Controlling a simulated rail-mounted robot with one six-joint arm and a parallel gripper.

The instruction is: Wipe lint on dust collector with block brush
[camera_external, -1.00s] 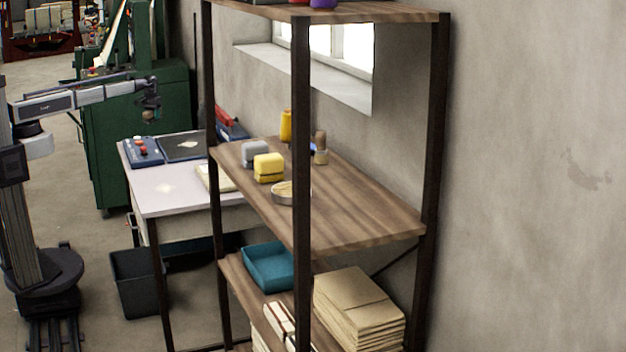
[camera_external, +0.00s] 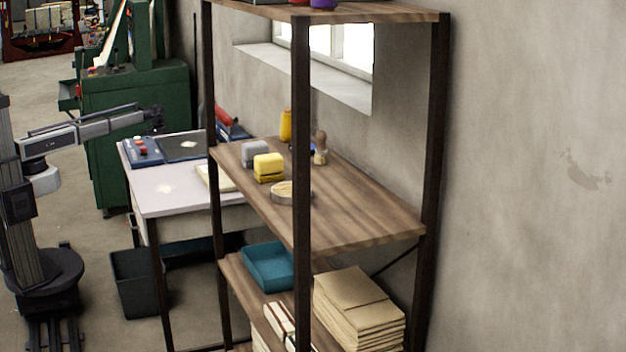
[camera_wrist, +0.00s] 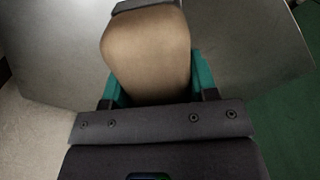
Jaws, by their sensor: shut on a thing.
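My gripper (camera_external: 155,117) is at the end of the outstretched arm, in front of the green machine (camera_external: 135,150) in the external view. In the wrist view its teal fingers (camera_wrist: 155,92) are shut on the block brush (camera_wrist: 147,50), a tan wooden block with a dark grey strip at its far end. Beyond the brush is a broad, smooth grey surface (camera_wrist: 235,50); I cannot tell whether the brush touches it. The green machine may be the dust collector, but I cannot tell for sure. I see no clear lint.
A wooden shelf unit (camera_external: 370,215) holding blocks and bottles is nearer the camera. A black bin (camera_external: 140,285) is on the floor.

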